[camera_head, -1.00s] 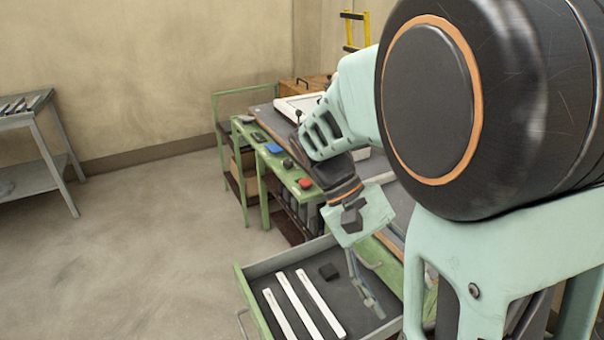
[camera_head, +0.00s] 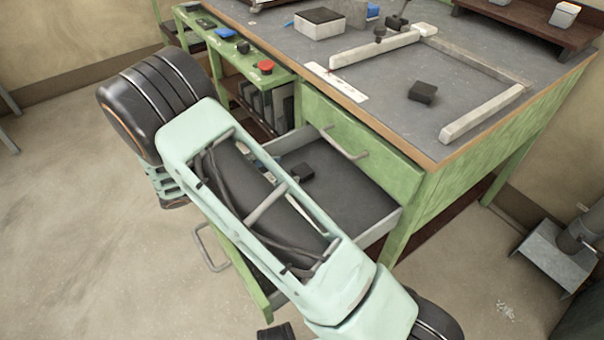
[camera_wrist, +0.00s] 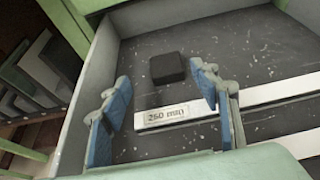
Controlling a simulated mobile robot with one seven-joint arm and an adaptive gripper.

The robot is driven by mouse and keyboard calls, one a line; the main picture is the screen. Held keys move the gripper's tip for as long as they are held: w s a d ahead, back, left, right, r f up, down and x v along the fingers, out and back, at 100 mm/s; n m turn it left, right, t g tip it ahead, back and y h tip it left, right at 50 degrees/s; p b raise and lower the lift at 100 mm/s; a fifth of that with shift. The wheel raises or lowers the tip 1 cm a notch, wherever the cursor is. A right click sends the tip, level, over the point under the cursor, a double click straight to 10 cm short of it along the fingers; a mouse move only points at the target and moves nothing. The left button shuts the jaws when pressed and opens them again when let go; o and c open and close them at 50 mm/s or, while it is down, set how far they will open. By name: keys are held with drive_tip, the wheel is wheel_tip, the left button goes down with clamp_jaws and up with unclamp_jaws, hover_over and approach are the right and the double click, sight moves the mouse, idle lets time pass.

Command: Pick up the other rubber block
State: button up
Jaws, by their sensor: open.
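A black rubber block (camera_wrist: 167,68) lies on the dark floor of the open drawer (camera_head: 355,196), and shows in the head view (camera_head: 301,173) partly beside my arm. In the wrist view my gripper (camera_wrist: 160,100) is open and empty, its two blue-padded fingers spread above the drawer. The block lies beyond the fingertips, between their lines and closer to the right finger. A second black block (camera_head: 422,92) lies on the bench top inside a frame of pale profiles (camera_head: 480,112).
The drawer's left wall (camera_wrist: 95,75) is close to my left finger. A red button (camera_head: 265,67) sits on the green side shelf.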

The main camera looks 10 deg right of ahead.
sight(302, 170)
drive_tip(key=x, duration=0.2)
drive_tip(key=b+x, duration=0.1)
drive_tip(key=x, duration=0.1)
drive_tip(key=s+b+x, duration=0.1)
drive_tip(key=x, duration=0.1)
drive_tip(key=shift+w+d+f, duration=0.15)
drive_tip(key=shift+d+f, duration=0.05)
drive_tip(key=shift+d, duration=0.15)
drive_tip(key=c, duration=1.3)
